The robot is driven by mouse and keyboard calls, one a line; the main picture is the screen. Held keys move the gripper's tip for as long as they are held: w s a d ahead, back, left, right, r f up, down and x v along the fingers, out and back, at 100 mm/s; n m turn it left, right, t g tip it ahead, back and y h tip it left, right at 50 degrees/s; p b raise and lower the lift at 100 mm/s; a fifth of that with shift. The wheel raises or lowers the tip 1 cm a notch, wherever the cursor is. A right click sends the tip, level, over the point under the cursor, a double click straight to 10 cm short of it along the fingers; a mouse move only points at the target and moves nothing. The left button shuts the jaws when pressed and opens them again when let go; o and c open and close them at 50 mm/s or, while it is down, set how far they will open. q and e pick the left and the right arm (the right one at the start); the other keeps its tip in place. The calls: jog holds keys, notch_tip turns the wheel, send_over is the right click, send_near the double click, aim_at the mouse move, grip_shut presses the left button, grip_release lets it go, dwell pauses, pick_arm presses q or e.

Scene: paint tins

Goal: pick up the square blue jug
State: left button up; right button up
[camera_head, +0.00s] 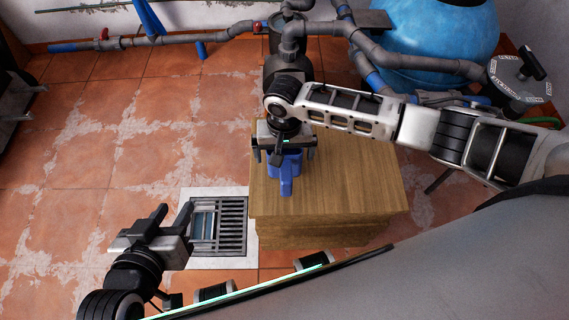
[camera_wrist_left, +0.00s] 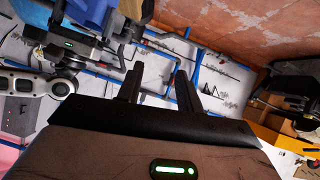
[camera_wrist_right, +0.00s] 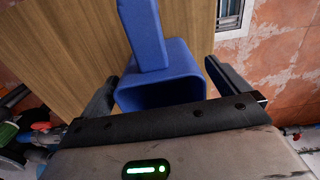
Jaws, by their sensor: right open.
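The square blue jug (camera_head: 286,170) stands on the wooden box (camera_head: 340,200), with its handle toward the front. My right gripper (camera_head: 283,146) is over it and open. In the right wrist view the jug's square mouth and handle (camera_wrist_right: 146,35) show between the two fingers (camera_wrist_right: 168,88), one finger on each side. I cannot tell whether the fingers touch it. In the head view the gripper hides the jug's far part. My left gripper (camera_head: 170,216) is open and empty, low at the left, away from the jug; its spread fingers (camera_wrist_left: 160,88) show in the left wrist view.
A floor drain grate (camera_head: 218,226) lies left of the wooden box. Grey pipes (camera_head: 355,45) and a large blue tank (camera_head: 430,40) stand behind the box.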

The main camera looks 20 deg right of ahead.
notch_tip(320, 180, down, 2)
jog(key=shift+f, duration=0.25)
pick_arm(q)
jog(key=shift+w+d+f+g, duration=0.1)
jog(key=shift+w+f+g, duration=0.05)
jog(key=shift+f, duration=0.4)
jog(key=shift+w+d+f+g, duration=0.1)
jog(key=shift+f+g, duration=0.05)
jog(key=shift+f, duration=0.35)
pick_arm(e)
jog(key=c, duration=1.1)
pick_arm(q)
jog(key=shift+r, duration=0.15)
pick_arm(e)
jog(key=shift+r, duration=0.1)
